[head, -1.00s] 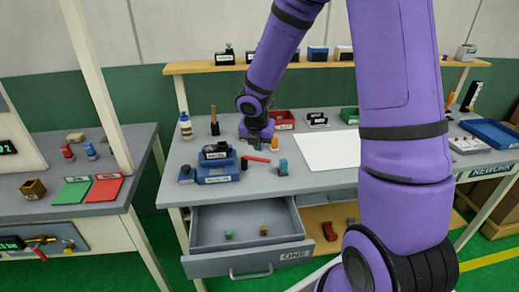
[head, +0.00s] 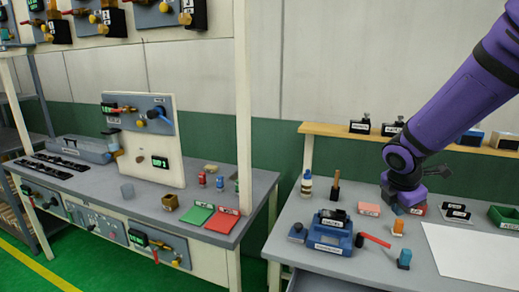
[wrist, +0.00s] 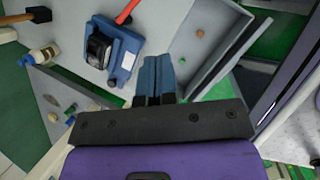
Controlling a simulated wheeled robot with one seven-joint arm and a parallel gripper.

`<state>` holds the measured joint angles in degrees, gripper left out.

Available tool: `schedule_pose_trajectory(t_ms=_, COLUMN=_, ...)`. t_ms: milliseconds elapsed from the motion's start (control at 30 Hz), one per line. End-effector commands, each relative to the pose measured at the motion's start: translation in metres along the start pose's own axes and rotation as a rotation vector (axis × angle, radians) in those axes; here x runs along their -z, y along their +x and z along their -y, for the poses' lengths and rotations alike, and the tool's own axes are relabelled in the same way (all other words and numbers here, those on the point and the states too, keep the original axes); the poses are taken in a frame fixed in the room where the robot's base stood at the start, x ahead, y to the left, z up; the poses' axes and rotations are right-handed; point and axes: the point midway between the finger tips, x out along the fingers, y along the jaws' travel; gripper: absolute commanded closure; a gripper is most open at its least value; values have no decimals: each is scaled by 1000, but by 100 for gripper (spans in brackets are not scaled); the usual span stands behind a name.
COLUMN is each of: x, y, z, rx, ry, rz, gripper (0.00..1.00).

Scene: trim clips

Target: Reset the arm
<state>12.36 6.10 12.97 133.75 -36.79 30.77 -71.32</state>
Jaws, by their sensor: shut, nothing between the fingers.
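My purple arm (head: 455,105) reaches down from the upper right over the right-hand bench in the head view. My gripper shows in the wrist view with its two blue fingers (wrist: 157,72) together and nothing between them. In the wrist view the fingers are beside the blue device (wrist: 122,55) in the picture, apart from it as far as I can tell. In the head view the gripper end is low behind the bench items, and its fingertips are hard to make out.
The blue device (head: 327,232), a red-handled tool (head: 375,240), a white-capped bottle (head: 306,184) and a white sheet (head: 468,258) are on the bench. An open drawer (wrist: 200,42) holds small blocks. A shelf (head: 340,132) runs behind. A left bench (head: 150,195) carries panels and mats.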

Motion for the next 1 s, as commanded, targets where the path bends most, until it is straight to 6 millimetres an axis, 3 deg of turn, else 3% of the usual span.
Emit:
schedule_pose_trajectory(t_ms=33, x=-2, y=-17, z=6, rx=-12, ry=84, rz=10, gripper=100)
schedule_pose_trajectory(t_ms=200, x=-6, y=-65, z=29, rx=-36, ry=402, rz=11, gripper=100)
schedule_pose_trajectory(t_ms=500, x=-1, y=-137, z=80, rx=-76, ry=955, rz=-61, gripper=100)
schedule_pose_trajectory(t_ms=800, x=16, y=-191, z=138, rx=-63, ry=1475, rz=-231, gripper=100)
schedule_pose_trajectory(t_ms=1000, x=29, y=-213, z=169, rx=-14, ry=1725, rz=-351, gripper=100)
